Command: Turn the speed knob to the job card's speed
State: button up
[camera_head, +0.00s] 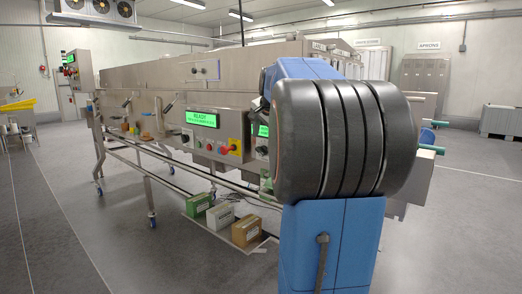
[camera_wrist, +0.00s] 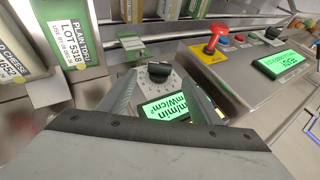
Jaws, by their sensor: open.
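The speed knob is probably the black knob (camera_wrist: 159,72) with a ring of dial marks on a light panel in the wrist view. My gripper (camera_wrist: 160,84) is open, its two fingers on either side of the knob in the picture; I cannot tell whether they touch it. Below the knob a green display (camera_wrist: 166,109) shows units like m/min and mW/cm², partly hidden by my fingers. No job card with a readable speed shows. In the head view my arm hides the gripper and knob.
A red emergency stop (camera_wrist: 212,38) on a yellow base stands right of the knob, beside another green display (camera_wrist: 285,64). In the head view the machine's display (camera_head: 201,118) reads READY. Boxes (camera_head: 220,215) lie below the machine.

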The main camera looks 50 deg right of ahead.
aim_at(257, 148)
jog(key=x, duration=0.6)
jog(key=shift+w+d+f, duration=0.15)
jog(key=shift+f, duration=0.2)
jog(key=c, duration=1)
jog(key=shift+c, duration=0.2)
jog(key=shift+w+g, duration=0.1)
jog(key=shift+g, duration=0.2)
jog(key=g, duration=0.2)
jog(key=shift+w+r+n+g, duration=0.15)
jog(key=shift+w+n+g, duration=0.15)
jog(key=shift+n, duration=0.1)
jog(key=g, duration=0.3)
jog(key=shift+w+n+g, duration=0.3)
jog(key=g, duration=0.2)
jog(key=n+g, duration=0.1)
jog(key=g, duration=0.1)
jog(key=g+h, duration=0.1)
jog(key=shift+w+g, duration=0.4)
